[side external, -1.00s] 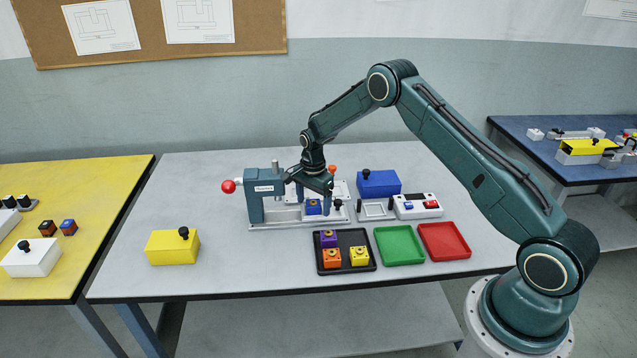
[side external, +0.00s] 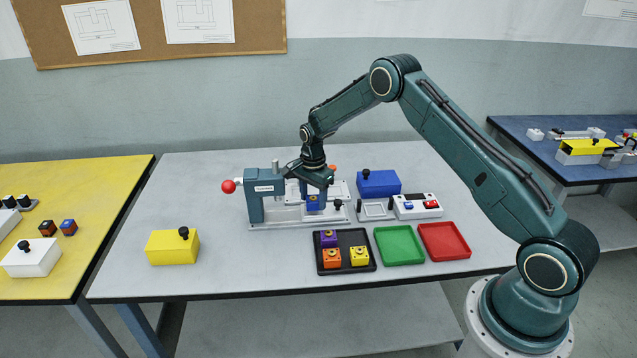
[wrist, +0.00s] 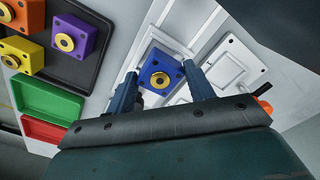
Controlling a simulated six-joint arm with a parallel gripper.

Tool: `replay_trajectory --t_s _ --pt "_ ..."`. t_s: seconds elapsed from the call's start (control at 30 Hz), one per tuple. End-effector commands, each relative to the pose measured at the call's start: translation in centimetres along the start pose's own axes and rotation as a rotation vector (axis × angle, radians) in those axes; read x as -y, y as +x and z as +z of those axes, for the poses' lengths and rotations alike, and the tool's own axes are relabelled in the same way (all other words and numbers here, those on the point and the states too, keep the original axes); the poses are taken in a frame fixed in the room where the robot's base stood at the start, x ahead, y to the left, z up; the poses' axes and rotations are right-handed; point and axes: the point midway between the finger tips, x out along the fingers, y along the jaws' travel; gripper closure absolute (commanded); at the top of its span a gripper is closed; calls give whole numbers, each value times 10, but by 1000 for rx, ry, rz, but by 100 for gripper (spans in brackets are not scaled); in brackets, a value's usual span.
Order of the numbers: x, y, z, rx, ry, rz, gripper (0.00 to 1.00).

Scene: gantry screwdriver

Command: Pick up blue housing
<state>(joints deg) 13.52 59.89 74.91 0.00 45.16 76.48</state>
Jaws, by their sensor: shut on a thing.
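The blue housing (side external: 313,203) is a small cube with a brass-coloured ring on its top face. It is at the grey press fixture, above the light base plate. My gripper (side external: 315,196) is over it with the fingers pointing down. In the wrist view the blue housing (wrist: 159,72) lies between the two fingers of my gripper (wrist: 162,78), and they are shut on it. Whether its underside clears the fixture is hard to tell.
The grey press (side external: 265,190) with a red ball handle stands just left. A black tray (side external: 321,268) in front holds purple, orange and yellow housings. Green (side external: 400,246) and red (side external: 444,241) trays sit right of it. A blue box (side external: 378,184) stands behind right.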

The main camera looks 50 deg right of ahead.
Motion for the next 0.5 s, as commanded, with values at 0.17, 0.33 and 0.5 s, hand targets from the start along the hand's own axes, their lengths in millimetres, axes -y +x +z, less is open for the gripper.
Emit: replay_trajectory --t_s 0.17,0.33,0.5 --pt "1 -27 0 -1 0 -3 77" --pt "1 -61 0 -1 0 -5 77" --pt "1 -98 0 -1 0 -5 77"
